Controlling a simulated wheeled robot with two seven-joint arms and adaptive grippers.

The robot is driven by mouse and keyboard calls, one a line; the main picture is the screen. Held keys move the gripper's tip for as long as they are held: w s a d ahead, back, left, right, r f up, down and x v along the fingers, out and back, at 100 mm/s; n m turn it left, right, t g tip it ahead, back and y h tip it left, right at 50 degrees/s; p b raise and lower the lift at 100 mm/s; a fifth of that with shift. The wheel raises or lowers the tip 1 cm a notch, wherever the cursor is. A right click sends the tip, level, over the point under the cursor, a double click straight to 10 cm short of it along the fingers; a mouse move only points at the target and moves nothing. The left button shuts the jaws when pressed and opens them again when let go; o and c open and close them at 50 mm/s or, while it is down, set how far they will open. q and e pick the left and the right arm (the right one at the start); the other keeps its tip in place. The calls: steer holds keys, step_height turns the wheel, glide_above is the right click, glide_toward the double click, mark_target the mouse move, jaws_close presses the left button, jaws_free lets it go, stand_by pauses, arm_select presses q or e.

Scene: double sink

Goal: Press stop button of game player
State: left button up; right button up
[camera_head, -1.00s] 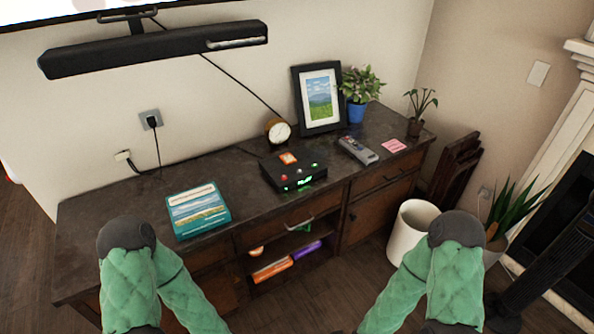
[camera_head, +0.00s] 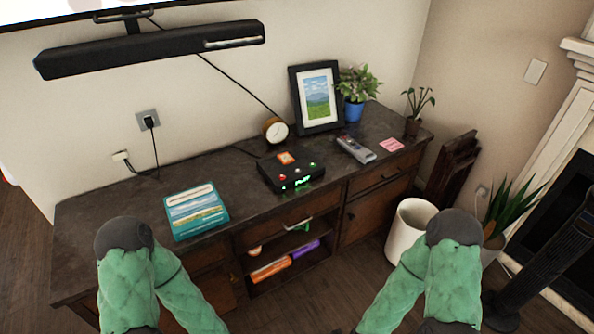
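The game player (camera_head: 291,172) is a small black box on the dark cabinet top, near its middle. Its top has an orange square label and several small buttons, among them a red one (camera_head: 283,177) at the left front and a green one at the right. Green lit characters glow on its front face. Which button is the stop button is too small to read. My two arms, in green sleeves, come in at the lower left and lower right. Both run down out of the frame, and neither gripper shows. Nothing of mine touches the game player.
On the cabinet (camera_head: 110,212) stand a teal book (camera_head: 196,211), a round clock (camera_head: 276,131), a picture frame (camera_head: 317,97), a potted plant (camera_head: 356,92), a remote (camera_head: 356,149) and pink notes (camera_head: 391,145). A white bin (camera_head: 408,232) stands on the floor at right. A soundbar (camera_head: 150,49) hangs above.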

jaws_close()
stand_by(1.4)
